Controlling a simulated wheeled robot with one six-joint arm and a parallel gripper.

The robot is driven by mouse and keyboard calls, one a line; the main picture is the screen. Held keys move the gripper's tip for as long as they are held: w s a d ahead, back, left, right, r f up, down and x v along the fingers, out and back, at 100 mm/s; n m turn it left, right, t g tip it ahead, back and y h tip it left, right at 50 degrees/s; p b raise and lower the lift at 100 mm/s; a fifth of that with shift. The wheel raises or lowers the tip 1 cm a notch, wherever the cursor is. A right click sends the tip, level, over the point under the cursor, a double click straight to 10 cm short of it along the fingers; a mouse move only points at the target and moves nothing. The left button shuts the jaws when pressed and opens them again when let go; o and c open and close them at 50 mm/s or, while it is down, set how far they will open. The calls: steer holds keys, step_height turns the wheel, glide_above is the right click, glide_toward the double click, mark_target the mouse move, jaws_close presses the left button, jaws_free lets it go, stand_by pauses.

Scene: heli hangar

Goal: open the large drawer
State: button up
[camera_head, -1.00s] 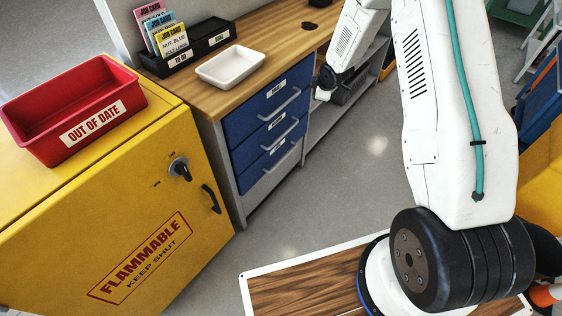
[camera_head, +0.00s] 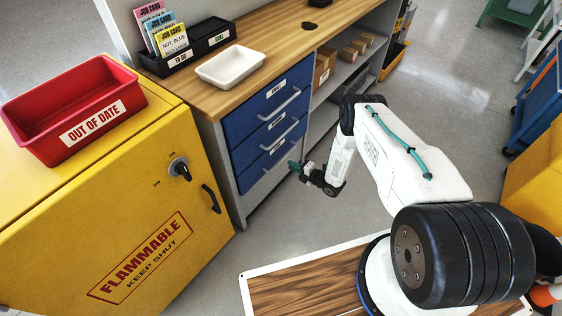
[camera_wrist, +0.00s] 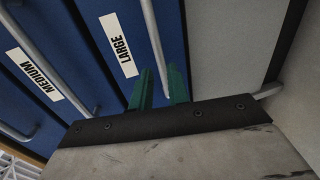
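The large drawer (camera_head: 262,160) is the lowest of the blue drawers under the wooden bench, and it is closed. In the wrist view its blue front (camera_wrist: 100,45) carries a LARGE label (camera_wrist: 118,45) and a long grey bar handle (camera_wrist: 153,40). My gripper (camera_head: 294,167) is just in front of that drawer, near the right end of its handle. In the wrist view my gripper (camera_wrist: 160,86) has two green fingers apart, with the handle's lower end appearing between them. I cannot tell whether they touch it.
A yellow flammable cabinet (camera_head: 130,240) stands left of the drawers, with a red bin (camera_head: 70,115) on top. A white tray (camera_head: 230,66) is on the bench. Open shelves (camera_head: 325,110) are to the right; the floor in front is clear.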

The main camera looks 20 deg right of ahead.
mark_target(281, 160)
steer(key=x, duration=0.7)
steer(key=shift+a, duration=0.1)
jaws_close()
